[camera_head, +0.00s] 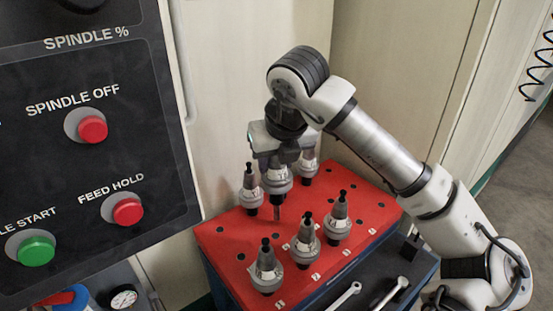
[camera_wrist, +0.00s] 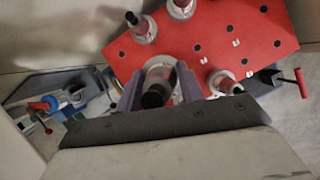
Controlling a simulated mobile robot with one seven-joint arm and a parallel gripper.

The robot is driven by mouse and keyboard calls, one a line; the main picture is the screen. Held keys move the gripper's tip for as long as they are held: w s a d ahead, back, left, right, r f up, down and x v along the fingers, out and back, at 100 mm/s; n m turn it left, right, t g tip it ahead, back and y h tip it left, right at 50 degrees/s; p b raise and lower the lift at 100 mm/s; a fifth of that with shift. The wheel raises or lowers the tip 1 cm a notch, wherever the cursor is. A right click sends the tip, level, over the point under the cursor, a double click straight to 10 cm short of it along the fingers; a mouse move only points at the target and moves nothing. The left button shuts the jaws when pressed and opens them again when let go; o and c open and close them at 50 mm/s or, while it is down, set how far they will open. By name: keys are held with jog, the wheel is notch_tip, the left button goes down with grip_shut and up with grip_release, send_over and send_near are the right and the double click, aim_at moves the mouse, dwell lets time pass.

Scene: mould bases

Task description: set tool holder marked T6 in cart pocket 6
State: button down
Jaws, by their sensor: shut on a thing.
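My gripper (camera_head: 277,160) is shut on a grey tool holder (camera_head: 278,182) and holds it upright above the red cart top (camera_head: 222,238). A slim tool points down from the holder, its tip close to the red surface. In the wrist view the holder's dark top (camera_wrist: 154,96) sits between the two jaws. Its marking is not readable, so I cannot tell whether it is T6. The red top has dark round pockets, some empty, with small white labels too small to read surely. The pocket under the held holder is hidden.
Other tool holders stand around it: back left (camera_head: 250,192), front left (camera_head: 266,270), front middle (camera_head: 305,243), right (camera_head: 338,218) and behind (camera_head: 308,168). A dark shelf (camera_head: 385,270) with wrenches lies in front. A control panel (camera_head: 90,150) stands left.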

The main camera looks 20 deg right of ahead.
aim_at(275, 188)
jog(key=shift+w+f, duration=0.15)
jog(key=shift+f, duration=0.05)
notch_tip(275, 188, up, 7)
jog(key=shift+w+f+p, duration=0.15)
jog(key=shift+f+p, duration=0.05)
jog(key=shift+p, duration=0.7)
jog(key=shift+f+b, duration=1.95)
jog(key=shift+f, duration=3.4)
jog(key=shift+f+b, duration=0.6)
jog(key=shift+b, duration=0.2)
jog(key=shift+r+b, duration=0.1)
jog(key=shift+b, duration=0.2)
jog(key=shift+b, duration=0.75)
jog(key=shift+f+b, duration=0.9)
jog(key=shift+b, duration=0.3)
jog(key=shift+f, duration=0.1)
